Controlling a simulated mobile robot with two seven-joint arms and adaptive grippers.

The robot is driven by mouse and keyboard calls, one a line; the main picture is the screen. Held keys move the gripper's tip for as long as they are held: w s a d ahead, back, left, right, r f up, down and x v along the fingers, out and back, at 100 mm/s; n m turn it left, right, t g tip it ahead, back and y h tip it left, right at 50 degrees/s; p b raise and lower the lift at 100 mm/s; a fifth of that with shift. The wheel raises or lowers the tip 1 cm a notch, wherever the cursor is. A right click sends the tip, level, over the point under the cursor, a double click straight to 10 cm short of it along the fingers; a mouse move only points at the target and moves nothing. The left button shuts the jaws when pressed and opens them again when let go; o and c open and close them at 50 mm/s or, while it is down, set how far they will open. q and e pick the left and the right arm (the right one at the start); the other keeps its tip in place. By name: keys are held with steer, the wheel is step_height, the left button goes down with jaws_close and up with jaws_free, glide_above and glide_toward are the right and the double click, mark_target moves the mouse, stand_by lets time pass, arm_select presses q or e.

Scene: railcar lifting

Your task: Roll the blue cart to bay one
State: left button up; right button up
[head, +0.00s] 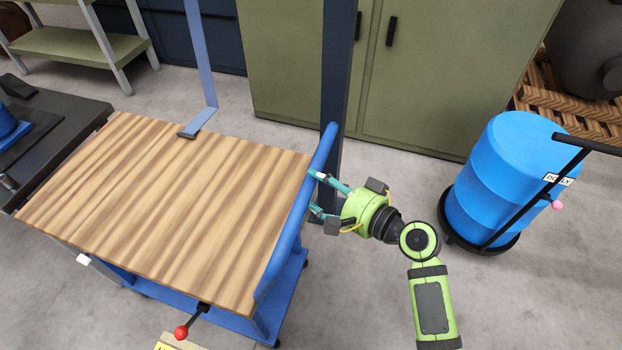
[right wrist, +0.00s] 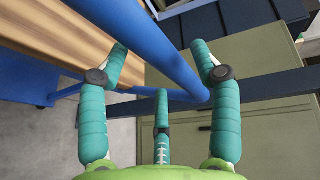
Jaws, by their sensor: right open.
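The blue cart has a wood-plank top (head: 165,200) and a blue base, and stands at the left and middle of the head view. Its blue push bar (head: 296,215) runs along the right edge of the top. My right gripper (head: 315,191) is open at the push bar, reaching in from the right. In the right wrist view the push bar (right wrist: 150,48) passes between the spread green fingers (right wrist: 160,62), and I cannot tell whether they touch it. My left gripper is not in view. No marking for bay one can be read.
A lever with a red knob (head: 181,332) sticks out at the cart's near side. A dark post (head: 338,75) stands behind the bar, before a green cabinet (head: 440,70). A blue drum (head: 500,165) on a dolly stands right. A dark bench (head: 60,115) adjoins the cart's left end.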

steer(key=shift+x, duration=1.45)
jaws_close()
steer(key=shift+d+f, duration=0.1)
